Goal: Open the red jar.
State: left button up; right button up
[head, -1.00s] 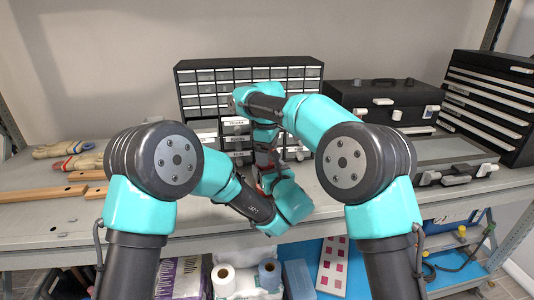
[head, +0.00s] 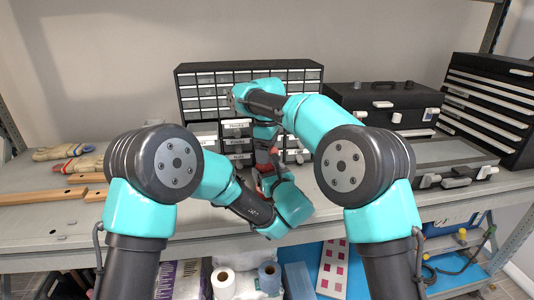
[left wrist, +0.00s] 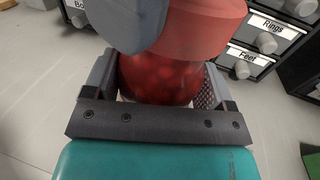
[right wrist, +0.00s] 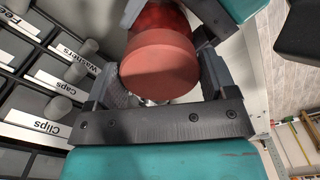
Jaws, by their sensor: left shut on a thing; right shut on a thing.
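The red jar has a see-through body filled with red contents (left wrist: 160,82) and an opaque red lid (right wrist: 160,66). My left gripper (left wrist: 158,88) is shut around the jar's body. My right gripper (right wrist: 160,82) is shut on the lid, with one finger on each side of it. The body also shows behind the lid in the right wrist view (right wrist: 160,16). The lid sits against the top of the body in the left wrist view (left wrist: 212,28); I cannot tell whether there is a gap. In the head view my arms mostly hide the jar.
A small-drawer cabinet (head: 205,90) stands behind the jar, with labelled bins (left wrist: 262,42) close by. A black toolbox (head: 375,104) and a drawer chest (head: 492,105) stand to the right. Gloves (head: 75,160) and wooden bars (head: 45,196) lie at the left.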

jog(key=shift+r, duration=0.25)
jog(key=shift+r, duration=2)
pick_arm(q)
jog(key=o, duration=1.7)
jog(key=shift+s, duration=0.1)
jog(key=v, duration=1.1)
jog(key=shift+s+d, duration=0.25)
jog(key=shift+s, duration=0.1)
